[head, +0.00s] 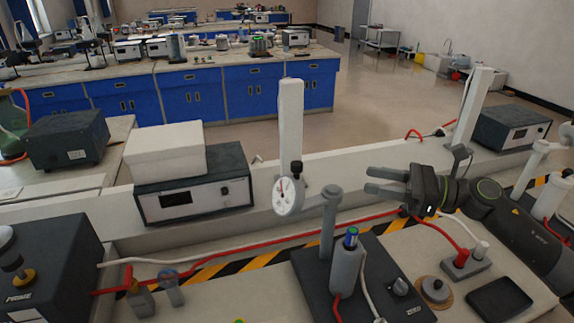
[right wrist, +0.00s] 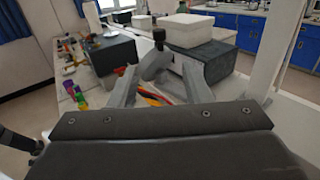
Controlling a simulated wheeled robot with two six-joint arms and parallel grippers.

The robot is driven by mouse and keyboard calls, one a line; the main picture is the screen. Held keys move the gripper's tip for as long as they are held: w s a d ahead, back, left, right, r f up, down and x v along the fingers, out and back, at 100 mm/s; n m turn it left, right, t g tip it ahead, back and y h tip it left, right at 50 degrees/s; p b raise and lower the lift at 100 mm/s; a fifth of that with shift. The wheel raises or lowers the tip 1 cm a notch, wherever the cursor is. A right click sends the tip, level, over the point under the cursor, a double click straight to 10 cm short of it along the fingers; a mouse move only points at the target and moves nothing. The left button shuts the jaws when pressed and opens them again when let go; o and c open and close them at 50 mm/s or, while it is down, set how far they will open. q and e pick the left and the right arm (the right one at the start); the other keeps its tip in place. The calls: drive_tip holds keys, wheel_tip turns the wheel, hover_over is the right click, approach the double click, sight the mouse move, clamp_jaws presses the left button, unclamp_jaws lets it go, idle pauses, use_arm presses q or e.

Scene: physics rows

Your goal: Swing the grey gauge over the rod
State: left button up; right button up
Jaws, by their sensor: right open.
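The grey gauge (head: 287,196), with a round white dial and a dark knob on top, hangs on a short arm to the left of a grey post (head: 328,220). The post stands on a dark base plate. My right gripper (head: 369,180) is open and empty, right of the post, fingers pointing left. In the right wrist view the dark knob (right wrist: 158,37) shows beyond the open fingers. My left gripper is out of view.
Red and white cables run across the bench. A dark instrument with a display (head: 193,190) carries a white box (head: 165,152) behind the gauge. A white upright column (head: 291,125) stands behind it. A black tray (head: 499,300) and a round knob (head: 434,290) lie at right front.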

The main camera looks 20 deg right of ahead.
sight(302, 164)
drive_tip(key=p+x, duration=0.4)
drive_tip(key=x, duration=0.4)
drive_tip(key=p+x, duration=0.4)
drive_tip(key=x, duration=0.4)
drive_tip(key=shift+r, duration=0.2)
drive_tip(key=shift+w+a+f, duration=0.15)
drive_tip(key=shift+w+a, duration=0.1)
drive_tip(key=shift+a, duration=0.25)
drive_tip(key=shift+c, duration=0.2)
clamp_jaws()
